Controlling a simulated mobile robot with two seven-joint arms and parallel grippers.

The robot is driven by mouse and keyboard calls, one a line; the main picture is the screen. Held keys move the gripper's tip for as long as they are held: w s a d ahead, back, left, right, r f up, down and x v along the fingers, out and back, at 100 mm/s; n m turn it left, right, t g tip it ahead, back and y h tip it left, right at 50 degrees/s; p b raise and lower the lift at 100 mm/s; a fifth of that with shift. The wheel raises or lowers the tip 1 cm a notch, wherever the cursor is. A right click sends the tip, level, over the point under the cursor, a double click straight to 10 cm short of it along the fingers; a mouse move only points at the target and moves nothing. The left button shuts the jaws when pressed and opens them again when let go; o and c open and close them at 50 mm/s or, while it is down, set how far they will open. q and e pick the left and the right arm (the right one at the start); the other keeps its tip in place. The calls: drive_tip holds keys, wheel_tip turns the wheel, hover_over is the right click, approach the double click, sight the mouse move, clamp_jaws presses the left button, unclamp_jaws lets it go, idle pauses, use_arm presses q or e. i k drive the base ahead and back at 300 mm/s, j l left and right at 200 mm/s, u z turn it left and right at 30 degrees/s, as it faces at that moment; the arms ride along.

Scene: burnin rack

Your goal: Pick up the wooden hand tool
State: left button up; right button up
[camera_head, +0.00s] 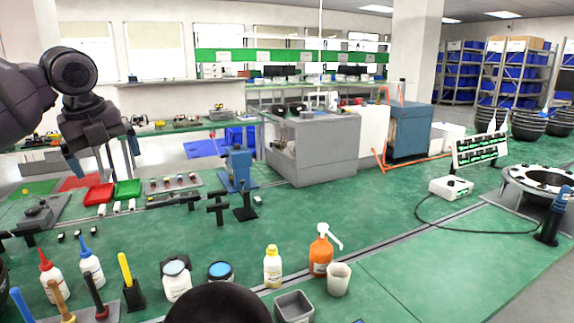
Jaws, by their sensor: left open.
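A tan, wooden-looking handle (59,296) stands nearly upright at the lower left of the head view, its base at the bottom edge. I take it for the wooden hand tool; its lower end is partly hidden. My left gripper (104,157) is open and empty at the upper left, its fingers pointing down. It is well above the green table (400,225) and apart from the tool. My right gripper is not in view.
White bottles (52,280) are close behind. An orange pump bottle (320,255) and a beaker (339,280) stand centrally. The right-hand table has free room.

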sight(52, 283)
drive_tip(key=k, duration=1.05)
